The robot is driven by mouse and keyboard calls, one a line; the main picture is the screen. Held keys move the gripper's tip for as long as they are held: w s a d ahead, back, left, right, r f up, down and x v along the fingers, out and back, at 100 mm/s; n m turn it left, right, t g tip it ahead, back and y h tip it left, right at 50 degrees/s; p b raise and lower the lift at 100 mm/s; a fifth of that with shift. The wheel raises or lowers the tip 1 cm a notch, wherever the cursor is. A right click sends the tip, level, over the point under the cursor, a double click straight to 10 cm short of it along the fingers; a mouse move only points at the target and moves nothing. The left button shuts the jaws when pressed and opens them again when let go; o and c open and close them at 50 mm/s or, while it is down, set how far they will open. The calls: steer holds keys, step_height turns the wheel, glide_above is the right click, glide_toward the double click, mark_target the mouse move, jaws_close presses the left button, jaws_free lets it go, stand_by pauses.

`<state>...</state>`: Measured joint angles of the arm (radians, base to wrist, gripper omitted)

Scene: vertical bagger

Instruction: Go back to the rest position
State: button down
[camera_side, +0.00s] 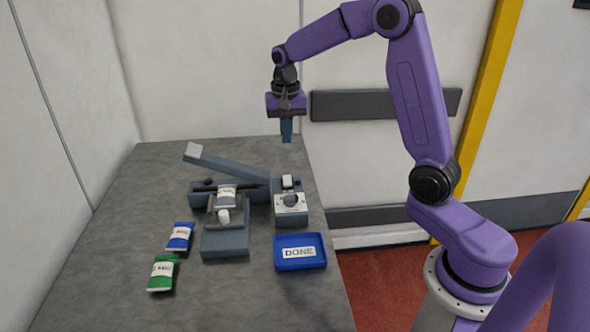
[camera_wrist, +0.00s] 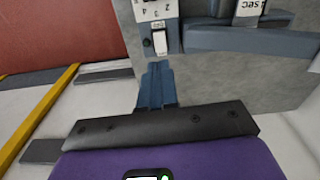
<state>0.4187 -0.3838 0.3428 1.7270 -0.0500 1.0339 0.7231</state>
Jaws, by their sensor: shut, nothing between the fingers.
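My gripper (camera_side: 287,138) hangs above the back right edge of the grey table, pointing down, with its blue fingers together and nothing between them. In the wrist view its fingers (camera_wrist: 156,72) also show closed and empty. The bagger (camera_side: 225,240) stands below and to the left, with its long lever arm (camera_side: 226,165) raised at its left end.
A blue tray marked DONE (camera_side: 300,265) sits at the front right of the table (camera_side: 120,245). A blue bag (camera_side: 180,237) and a green bag (camera_side: 162,274) lie at the left front. Walls stand behind and left. The air around my gripper is clear.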

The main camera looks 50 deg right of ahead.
steer(key=s+a+r+n, duration=0.1)
steer(key=s+a+n, duration=0.9)
steer(key=s+a, duration=0.35)
steer(key=s+f+n, duration=0.2)
steer(key=s+n, duration=0.9)
steer(key=s, duration=0.9)
steer(key=shift+s+d+y, duration=0.15)
steer(key=shift+d+y, duration=0.15)
steer(key=shift+y, duration=0.1)
